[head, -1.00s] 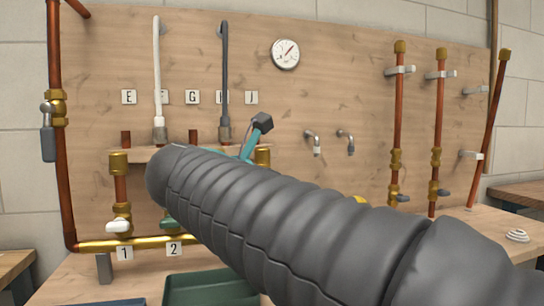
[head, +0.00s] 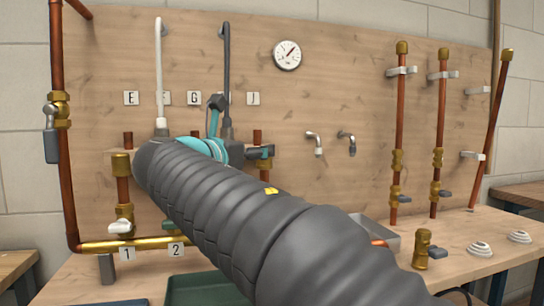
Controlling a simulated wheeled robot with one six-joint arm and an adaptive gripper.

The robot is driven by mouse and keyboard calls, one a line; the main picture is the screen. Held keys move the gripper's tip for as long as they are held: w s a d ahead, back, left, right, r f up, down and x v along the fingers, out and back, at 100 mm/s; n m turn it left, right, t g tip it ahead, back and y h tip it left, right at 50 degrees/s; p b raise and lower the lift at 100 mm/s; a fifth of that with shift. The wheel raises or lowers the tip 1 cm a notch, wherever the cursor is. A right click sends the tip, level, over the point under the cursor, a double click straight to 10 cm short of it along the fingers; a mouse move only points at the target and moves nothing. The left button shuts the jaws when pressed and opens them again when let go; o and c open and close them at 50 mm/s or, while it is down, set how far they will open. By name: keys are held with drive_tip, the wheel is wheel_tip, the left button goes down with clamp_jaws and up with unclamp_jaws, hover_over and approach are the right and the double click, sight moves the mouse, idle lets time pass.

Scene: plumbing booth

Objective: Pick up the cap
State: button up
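I cannot tell for certain which piece is the cap. Brass end pieces top the copper pipes at the right, one on the left upright pipe (head: 402,47), one on the middle pipe (head: 443,53) and one on the leaning pipe (head: 507,55). A loose brass fitting (head: 422,248) stands on the bench at the right. My grey-sleeved arm crosses the middle of the head view. A dark and teal part at its far end, seemingly my gripper (head: 264,152), shows in front of the board. Its fingers are too small and partly hidden to read, and I see nothing held.
A grey tray (head: 388,240) sits partly behind my arm. Two white ringed discs, one nearer (head: 479,249) and one farther (head: 519,237), lie on the bench at the right. A green bin (head: 190,292) is at the front left. Valves and pipes line the board.

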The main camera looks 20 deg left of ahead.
drive_tip(key=shift+f+x, duration=0.2)
drive_tip(key=shift+x, duration=1.15)
drive_tip(key=shift+f+x, duration=0.15)
drive_tip(key=shift+x, duration=1.15)
clamp_jaws()
